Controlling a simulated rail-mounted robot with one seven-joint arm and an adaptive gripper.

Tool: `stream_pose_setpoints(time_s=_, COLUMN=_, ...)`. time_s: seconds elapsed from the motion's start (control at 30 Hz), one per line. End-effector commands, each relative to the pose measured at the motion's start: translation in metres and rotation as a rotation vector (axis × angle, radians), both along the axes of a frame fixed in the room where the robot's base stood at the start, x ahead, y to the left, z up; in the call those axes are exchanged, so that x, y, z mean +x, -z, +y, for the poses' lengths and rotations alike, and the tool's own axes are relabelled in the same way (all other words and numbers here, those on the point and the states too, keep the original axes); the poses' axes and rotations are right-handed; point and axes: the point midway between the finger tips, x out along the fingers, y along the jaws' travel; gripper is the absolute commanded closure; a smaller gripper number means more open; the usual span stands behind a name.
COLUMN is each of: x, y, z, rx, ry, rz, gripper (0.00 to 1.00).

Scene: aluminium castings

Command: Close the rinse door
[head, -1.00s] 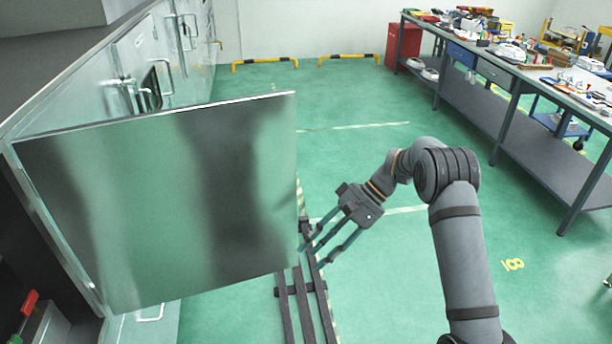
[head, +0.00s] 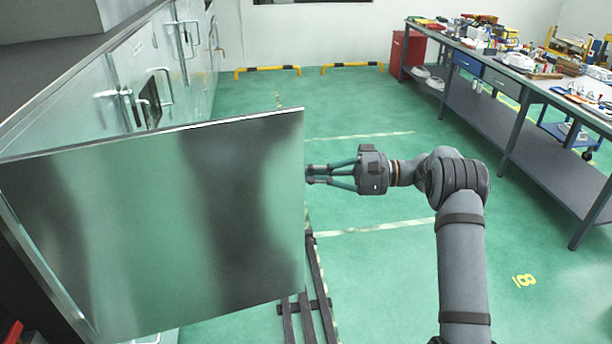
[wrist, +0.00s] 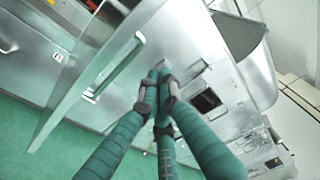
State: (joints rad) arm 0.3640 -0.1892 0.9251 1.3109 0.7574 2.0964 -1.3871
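A large metal door (head: 200,220), presumably the rinse door, stands swung open on the left in the head view, its broad plain face toward the camera. My gripper (head: 309,175) is just right of the door's free edge, pointing left, with its fingertips at or slightly behind that edge. In the wrist view, a door panel with a long bar handle (wrist: 115,65) lies ahead and to the left of my gripper (wrist: 160,92). The fingers are drawn together with nothing seen between them. I cannot tell whether the tips touch the door.
The metal cabinet wall (head: 90,100) with more handles and latches runs along the left. A dark rail (head: 318,300) lies on the floor below the gripper. A workbench (head: 530,90) loaded with items stands at the right. The green floor between is open.

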Motion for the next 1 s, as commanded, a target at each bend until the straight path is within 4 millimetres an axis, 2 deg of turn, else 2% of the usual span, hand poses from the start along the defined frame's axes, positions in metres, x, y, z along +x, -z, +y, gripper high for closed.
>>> stream_pose_setpoints(time_s=0.07, x=-0.001, y=-0.005, z=0.017, rx=-0.001, ry=-0.002, rz=0.003, gripper=1.00)
stream_pose_setpoints(time_s=0.1, x=-0.006, y=-0.004, z=0.009, rx=-0.001, ry=0.005, rz=0.005, gripper=1.00)
stream_pose_setpoints(time_s=0.4, x=-0.034, y=-0.001, z=0.000, rx=-0.001, ry=0.001, rz=0.002, gripper=1.00)
stream_pose_setpoints(time_s=0.77, x=-0.038, y=0.001, z=-0.001, rx=-0.001, ry=0.000, rz=0.001, gripper=1.00)
stream_pose_setpoints(time_s=0.8, x=-0.037, y=0.001, z=-0.006, rx=-0.001, ry=0.005, rz=0.000, gripper=1.00)
stream_pose_setpoints(time_s=1.0, x=-0.038, y=0.002, z=0.002, rx=-0.001, ry=0.006, rz=0.000, gripper=1.00)
